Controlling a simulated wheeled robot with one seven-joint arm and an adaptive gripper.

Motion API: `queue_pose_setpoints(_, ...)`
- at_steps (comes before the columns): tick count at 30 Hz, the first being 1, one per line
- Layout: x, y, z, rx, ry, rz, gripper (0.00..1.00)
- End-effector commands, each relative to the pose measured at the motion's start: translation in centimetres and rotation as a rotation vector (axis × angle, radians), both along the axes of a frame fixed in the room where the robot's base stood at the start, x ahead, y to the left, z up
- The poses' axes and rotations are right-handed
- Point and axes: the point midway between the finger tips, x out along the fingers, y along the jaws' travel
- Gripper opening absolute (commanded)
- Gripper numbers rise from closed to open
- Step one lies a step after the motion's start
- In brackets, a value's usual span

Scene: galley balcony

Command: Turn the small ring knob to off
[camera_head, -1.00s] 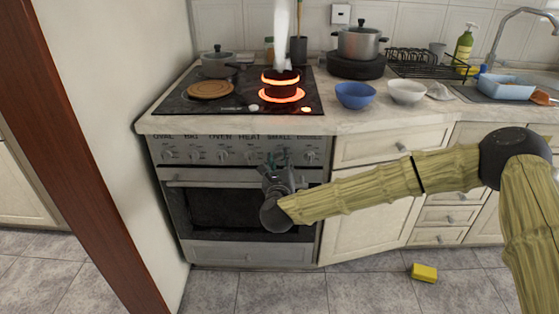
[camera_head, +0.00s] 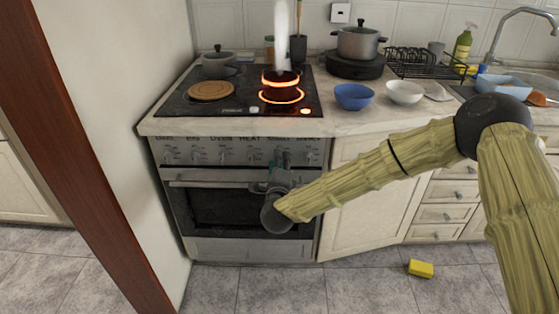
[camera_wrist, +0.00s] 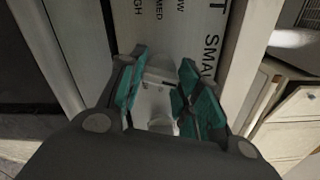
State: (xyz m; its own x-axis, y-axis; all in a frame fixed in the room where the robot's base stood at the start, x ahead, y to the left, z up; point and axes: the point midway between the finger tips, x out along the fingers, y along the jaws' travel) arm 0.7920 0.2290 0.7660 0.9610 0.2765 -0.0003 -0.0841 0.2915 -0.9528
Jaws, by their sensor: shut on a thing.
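The small ring knob (camera_wrist: 157,76) is a pale grey knob on the oven's control panel, beside the printed "SMALL" label in the wrist view. My gripper (camera_wrist: 163,82) has its teal-padded fingers on both sides of it, shut on it. In the head view my gripper (camera_head: 282,158) is at the right part of the knob row and mostly hides this knob. The panel (camera_head: 205,152) bears several knobs in a row. On the hob (camera_head: 240,100) above, a ring (camera_head: 282,96) glows orange. The knob's pointer setting cannot be made out.
The oven handle (camera_head: 215,184) runs below the knobs. A yellow sponge (camera_head: 420,269) lies on the floor.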

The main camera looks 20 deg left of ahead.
Motion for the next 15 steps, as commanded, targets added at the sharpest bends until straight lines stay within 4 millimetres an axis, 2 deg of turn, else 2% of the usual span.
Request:
queue_pose_setpoints(6,-0.01,0.04,0.15,-0.152,-0.044,0.001,0.10)
queue_pose_setpoints(15,-0.01,0.03,0.05,-0.277,-0.080,0.000,0.10)
